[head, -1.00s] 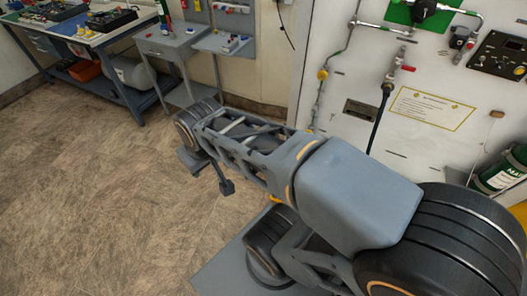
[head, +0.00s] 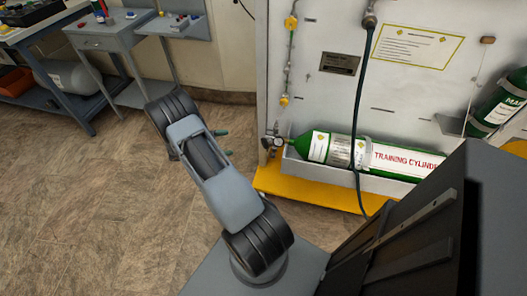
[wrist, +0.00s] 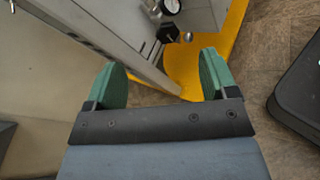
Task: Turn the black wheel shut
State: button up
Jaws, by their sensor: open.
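The black wheel (wrist: 167,33) shows in the wrist view, beside a round gauge (wrist: 171,6), just beyond my fingertips and between them. In the head view the gauge and valve fittings (head: 272,141) sit at the left end of a green training cylinder (head: 345,150); the wheel is too small to pick out surely there. My gripper (head: 226,143) points right toward these fittings, with a gap between. In the wrist view my gripper (wrist: 162,62) is open, its green fingers wide apart, with nothing between them.
The cylinder lies in a grey tray above a yellow base (head: 310,193), against a white panel (head: 310,85). A dark hose (head: 358,120) hangs down in front of the cylinder. Grey tables (head: 110,38) stand at the back left. The floor (head: 70,210) at left is clear.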

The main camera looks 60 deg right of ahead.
aim_at(263, 144)
jog(key=s+d+f+n+h+b, duration=0.2)
jog(key=d+f+h, duration=0.15)
jog(key=f, duration=0.65)
jog(key=shift+n+y, duration=0.25)
jog(key=shift+n, duration=0.05)
jog(key=x, duration=1.3)
jog(key=shift+w+d+f, duration=0.15)
jog(key=shift+f, duration=0.05)
jog(key=shift+c, duration=0.4)
jog(key=shift+b, duration=0.4)
jog(key=c, duration=0.8)
